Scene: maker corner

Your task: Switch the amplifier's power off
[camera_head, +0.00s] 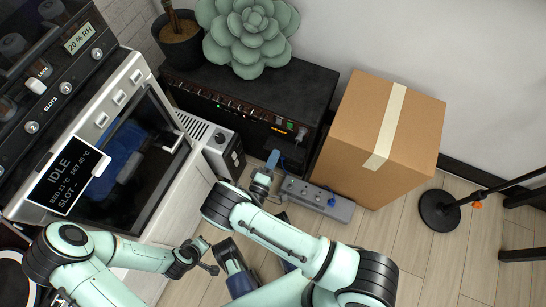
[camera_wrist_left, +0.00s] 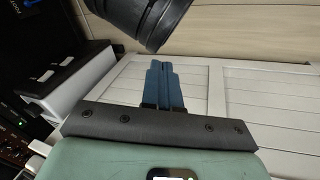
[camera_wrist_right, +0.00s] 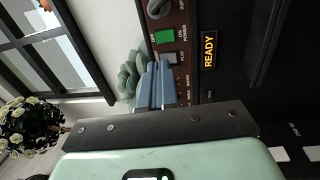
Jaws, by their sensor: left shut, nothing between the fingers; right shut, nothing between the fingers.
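The amplifier (camera_head: 210,104) is a black box with a brown control panel, standing by the wall in the head view. Its panel in the right wrist view shows a green power switch (camera_wrist_right: 164,37) beside the label POWER, and an orange READY display (camera_wrist_right: 209,49). My right gripper (camera_head: 273,158) is shut and empty in front of the panel's right end. In the right wrist view its blue fingertips (camera_wrist_right: 158,66) are close to the switch; whether they touch the panel cannot be told. My left gripper (camera_wrist_left: 161,66) is shut and empty over a white slatted surface.
A grey pedal strip (camera_head: 318,198) lies on the floor before the amplifier, beside a cardboard box (camera_head: 362,134). A grey-white device (camera_head: 218,143) and a machine with an IDLE screen (camera_head: 67,173) stand left. A succulent (camera_head: 248,35) sits on top. A black stand base (camera_head: 438,209) is at right.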

